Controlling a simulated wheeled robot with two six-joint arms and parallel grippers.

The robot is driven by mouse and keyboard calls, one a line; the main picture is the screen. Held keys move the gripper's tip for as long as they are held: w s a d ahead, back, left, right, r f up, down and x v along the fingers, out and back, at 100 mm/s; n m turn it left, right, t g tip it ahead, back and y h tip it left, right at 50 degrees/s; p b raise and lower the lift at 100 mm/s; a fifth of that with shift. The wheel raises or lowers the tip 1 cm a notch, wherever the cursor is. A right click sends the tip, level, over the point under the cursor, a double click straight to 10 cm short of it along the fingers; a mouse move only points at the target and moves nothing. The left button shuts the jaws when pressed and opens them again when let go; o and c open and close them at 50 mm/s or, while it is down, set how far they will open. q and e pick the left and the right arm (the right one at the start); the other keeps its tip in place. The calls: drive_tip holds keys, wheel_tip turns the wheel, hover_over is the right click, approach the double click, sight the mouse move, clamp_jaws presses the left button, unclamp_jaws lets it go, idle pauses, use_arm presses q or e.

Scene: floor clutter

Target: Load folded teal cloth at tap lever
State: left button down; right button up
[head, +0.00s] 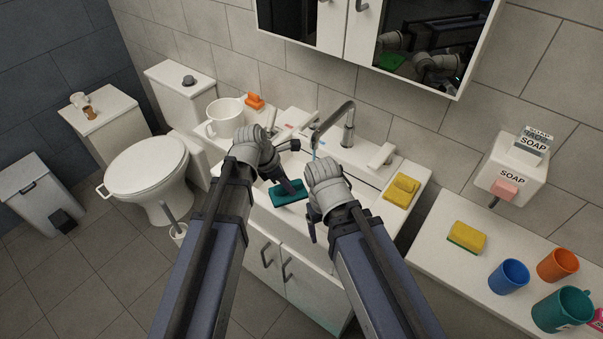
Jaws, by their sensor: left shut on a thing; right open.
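A folded teal cloth (287,194) is over the front of the white sink basin. My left gripper (291,186) is shut on it from above. The metal tap (347,128) stands at the back of the sink, its spout curving out over the basin. A pale lever-like part (382,157) is right of the tap; I cannot tell for sure that it is the tap lever. My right gripper (313,224) is open at the sink's front, right of the cloth. Its fingers are partly hidden by its own wrist.
A soap dispenser (515,165) hangs at right above a counter with cups (508,277). The mirror cabinet (380,40) overhangs the back.

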drive_tip(key=shift+r, duration=0.1)
idle(0.3)
use_arm(q)
drive_tip(key=shift+s+a+r+p, duration=0.4)
drive_tip(key=shift+s+r+p, duration=0.3)
drive_tip(key=shift+s, duration=0.05)
drive_tip(key=shift+s+a+r+p, duration=0.35)
drive_tip(key=shift+s+r+p, duration=0.3)
drive_tip(key=shift+s, duration=0.15)
drive_tip(key=shift+s+a+r+p, duration=0.4)
drive_tip(key=shift+s+r+p, duration=0.3)
drive_tip(key=shift+s, duration=0.05)
use_arm(e)
wheel_tip(320, 180, up, 4)
drive_tip(key=shift+f, duration=0.1)
drive_tip(key=shift+c, duration=0.2)
